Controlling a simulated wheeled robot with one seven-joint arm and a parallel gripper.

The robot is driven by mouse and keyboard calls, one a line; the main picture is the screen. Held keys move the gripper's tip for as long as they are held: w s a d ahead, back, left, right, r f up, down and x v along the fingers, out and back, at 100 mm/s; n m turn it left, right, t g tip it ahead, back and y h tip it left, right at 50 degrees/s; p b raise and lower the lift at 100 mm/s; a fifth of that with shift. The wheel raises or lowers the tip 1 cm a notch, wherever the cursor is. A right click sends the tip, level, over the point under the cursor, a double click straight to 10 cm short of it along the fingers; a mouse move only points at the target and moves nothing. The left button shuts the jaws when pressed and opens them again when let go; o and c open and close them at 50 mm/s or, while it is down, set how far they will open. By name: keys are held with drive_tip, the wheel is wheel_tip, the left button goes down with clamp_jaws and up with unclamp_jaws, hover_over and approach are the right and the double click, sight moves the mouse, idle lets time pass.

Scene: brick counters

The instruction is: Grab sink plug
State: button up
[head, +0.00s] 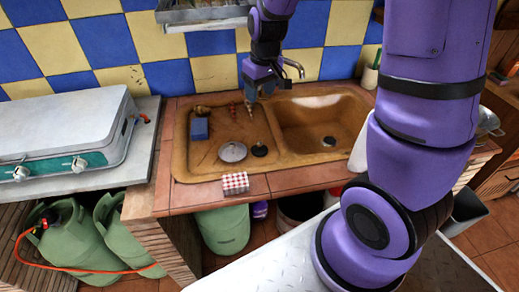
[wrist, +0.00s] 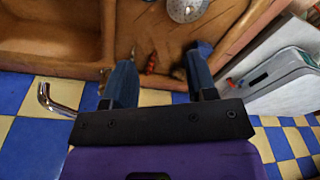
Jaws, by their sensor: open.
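A small dark round piece that looks like the sink plug (head: 259,150) lies on the drainboard of the brown sink (head: 222,174), close beside a silver disc (head: 232,152). My gripper (head: 249,98) is above the back of the drainboard, behind the plug and apart from it. In the wrist view its two blue fingers are spread with nothing held between them (wrist: 160,76). The silver disc shows at the top edge of the wrist view (wrist: 187,8). I cannot make out the plug in that view.
A blue block (head: 200,129), a red item (head: 233,109) and other small things lie at the back of the drainboard. A faucet (head: 293,66) stands behind the basin (head: 310,122). A red-and-white checked box (head: 235,183) sits on the front edge. A stove (head: 65,135) is at left.

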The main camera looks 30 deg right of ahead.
drive_tip(key=g, duration=0.1)
hover_over(259, 143)
wheel_tip(259, 143, down, 11)
drive_tip(key=shift+n+h, duration=0.3)
drive_tip(key=shift+d+f, duration=0.1)
drive_tip(key=shift+f, duration=5.85)
clamp_jaws()
